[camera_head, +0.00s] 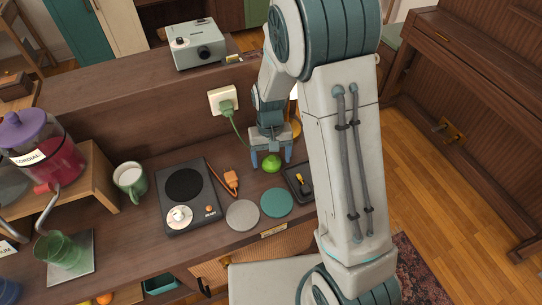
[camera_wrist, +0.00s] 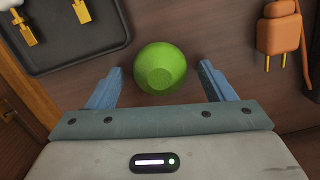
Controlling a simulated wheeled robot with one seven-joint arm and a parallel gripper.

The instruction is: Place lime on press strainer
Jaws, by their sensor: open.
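The green lime (camera_head: 272,164) lies on the wooden counter, left of a small dark tray. My gripper (camera_head: 271,161) is above it, pointing down and open. In the wrist view the lime (camera_wrist: 161,68) sits between the two blue fingertips of my gripper (camera_wrist: 160,72), with a gap visible on each side.
The dark tray (camera_head: 299,183) holds yellow-handled items. An orange plug (camera_head: 231,181), a grey disc (camera_head: 242,215), a teal disc (camera_head: 276,203), a hot plate (camera_head: 187,196) and a mug (camera_head: 130,181) stand between lime and press. A red-filled jar (camera_head: 47,158) stands on a raised shelf.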

